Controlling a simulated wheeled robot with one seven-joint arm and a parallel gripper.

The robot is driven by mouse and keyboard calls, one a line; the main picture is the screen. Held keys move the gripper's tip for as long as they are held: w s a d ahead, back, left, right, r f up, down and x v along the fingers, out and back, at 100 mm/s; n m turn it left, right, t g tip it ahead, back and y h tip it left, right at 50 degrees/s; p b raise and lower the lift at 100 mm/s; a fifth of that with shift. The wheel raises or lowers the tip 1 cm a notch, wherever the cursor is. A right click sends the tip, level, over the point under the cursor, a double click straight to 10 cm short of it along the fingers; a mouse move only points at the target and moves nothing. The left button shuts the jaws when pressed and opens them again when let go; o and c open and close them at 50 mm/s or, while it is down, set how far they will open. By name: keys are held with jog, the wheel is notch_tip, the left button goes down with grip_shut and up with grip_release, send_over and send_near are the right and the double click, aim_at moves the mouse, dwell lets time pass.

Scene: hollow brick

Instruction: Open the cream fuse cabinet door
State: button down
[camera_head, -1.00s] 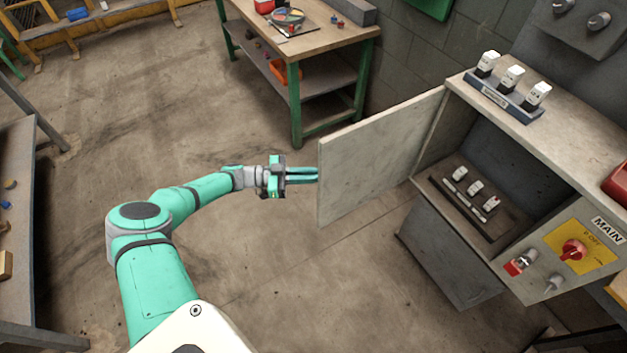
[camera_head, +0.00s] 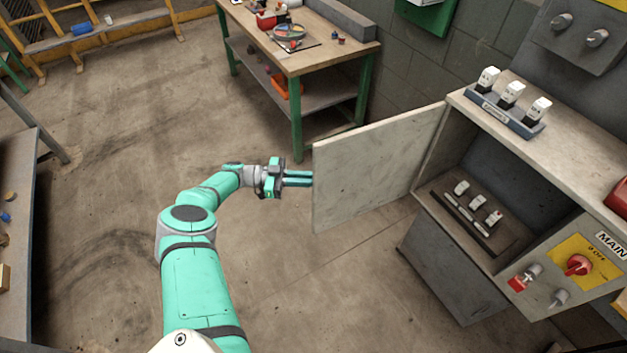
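The cream fuse cabinet (camera_head: 445,140) stands at the right, and its door (camera_head: 372,165) is swung wide open, hinged at the cabinet's left edge. Inside, several white fuses (camera_head: 476,202) sit on a dark holder. My gripper (camera_head: 312,179) is at the door's free left edge, its fingers pointing right. The fingertips meet or pass behind that edge; I cannot tell whether they touch it. The two fingers show with a narrow gap between them, and nothing is seen held in them.
A green-legged workbench (camera_head: 330,55) stands behind the door. A panel with a red switch (camera_head: 578,265) is at the cabinet's right. White fuses in a labelled rack (camera_head: 505,112) stand on top. A shelf unit (camera_head: 20,230) is at far left. The floor between is clear.

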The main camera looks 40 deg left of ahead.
jog(key=shift+f, duration=0.15)
jog(key=c, duration=1.8)
grip_release()
jog(key=shift+c, duration=0.2)
